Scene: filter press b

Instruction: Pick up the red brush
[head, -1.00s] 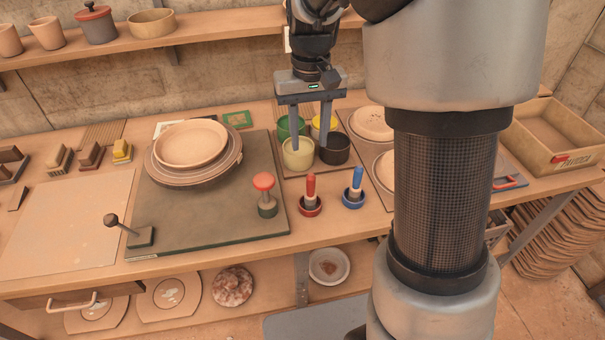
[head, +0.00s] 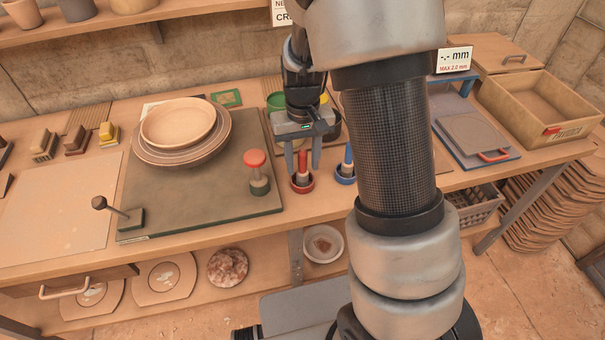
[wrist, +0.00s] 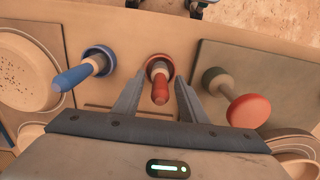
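The red brush (head: 303,168) stands upright in a small red round holder (head: 301,188) near the front edge of the bench. In the wrist view the red brush (wrist: 160,88) lies between my two fingers, with its handle toward the camera. My gripper (head: 303,172) is open around the brush's upper part, pointing down. In the wrist view a gap shows on both sides of the handle between the fingers of my gripper (wrist: 158,100). The blue brush (head: 347,158) stands in its own blue holder (head: 345,178), just right of the red one.
A red-knobbed lever (head: 256,170) stands left of the brush on a dark board (head: 190,215). Stacked plates (head: 180,130) sit on that board. Cups, including a green one (head: 275,101), stand behind my gripper. A wooden box (head: 540,110) is at the right.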

